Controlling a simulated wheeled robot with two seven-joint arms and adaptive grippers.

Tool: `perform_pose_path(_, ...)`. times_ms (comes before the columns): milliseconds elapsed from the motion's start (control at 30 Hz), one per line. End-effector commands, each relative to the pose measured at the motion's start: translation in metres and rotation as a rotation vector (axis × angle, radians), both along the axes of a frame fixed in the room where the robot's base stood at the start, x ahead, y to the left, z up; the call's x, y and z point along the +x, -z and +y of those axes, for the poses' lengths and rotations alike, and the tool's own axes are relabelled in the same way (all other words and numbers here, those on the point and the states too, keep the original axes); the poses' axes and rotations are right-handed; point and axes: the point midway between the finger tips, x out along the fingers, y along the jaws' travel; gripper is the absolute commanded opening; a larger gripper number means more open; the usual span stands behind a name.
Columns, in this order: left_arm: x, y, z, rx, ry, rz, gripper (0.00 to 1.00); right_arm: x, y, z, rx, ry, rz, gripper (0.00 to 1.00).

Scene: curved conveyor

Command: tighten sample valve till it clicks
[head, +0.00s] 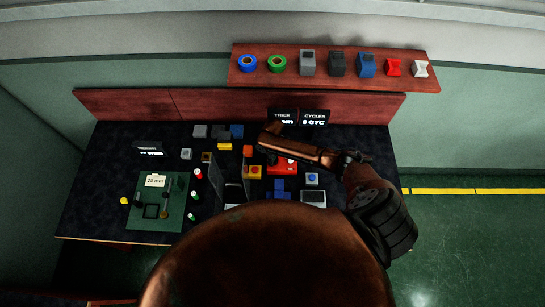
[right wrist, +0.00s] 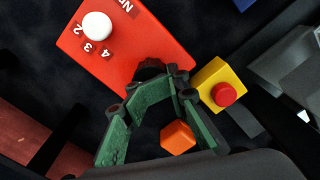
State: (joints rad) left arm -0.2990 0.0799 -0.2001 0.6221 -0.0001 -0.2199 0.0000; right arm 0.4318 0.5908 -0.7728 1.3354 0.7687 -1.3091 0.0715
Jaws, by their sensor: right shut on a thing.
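My right gripper (head: 264,146) reaches in from the right, low over the table behind the red box. In the right wrist view, my right gripper (right wrist: 150,86) has its green-padded fingers around a small dark, knob-like thing (right wrist: 150,66) at the fingertips, against the near edge of the red box. I cannot tell whether this is the sample valve. The red box (right wrist: 110,45) carries a white round knob (right wrist: 97,26) beside the marks 2, 3, 4 and Nm; it also shows in the head view (head: 283,169). My left gripper is not in view.
A yellow block with a red button (right wrist: 212,80) stands close beside the fingers. An orange block (right wrist: 177,138) lies below, between them. Small blocks, a green mat (head: 141,214) and small bottles (head: 194,194) fill the left. A shelf (head: 430,83) holds several items.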

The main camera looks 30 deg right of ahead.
Motion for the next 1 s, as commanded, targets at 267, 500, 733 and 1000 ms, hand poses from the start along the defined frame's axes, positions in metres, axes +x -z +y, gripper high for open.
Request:
perform_pose_path(267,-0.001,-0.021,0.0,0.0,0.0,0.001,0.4,0.01,-0.01,-0.015,-0.024,0.182,-0.018,0.0)
perform_pose_path(500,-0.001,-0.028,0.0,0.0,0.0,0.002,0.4,0.01,-0.008,-0.016,-0.025,0.258,-0.017,0.0)
perform_pose_path(733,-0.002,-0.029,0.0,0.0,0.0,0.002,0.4,0.01,-0.007,-0.016,-0.027,0.279,-0.017,0.0)
perform_pose_path(1000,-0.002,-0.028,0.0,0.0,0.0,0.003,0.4,0.009,-0.007,-0.016,-0.027,0.278,-0.016,0.0)
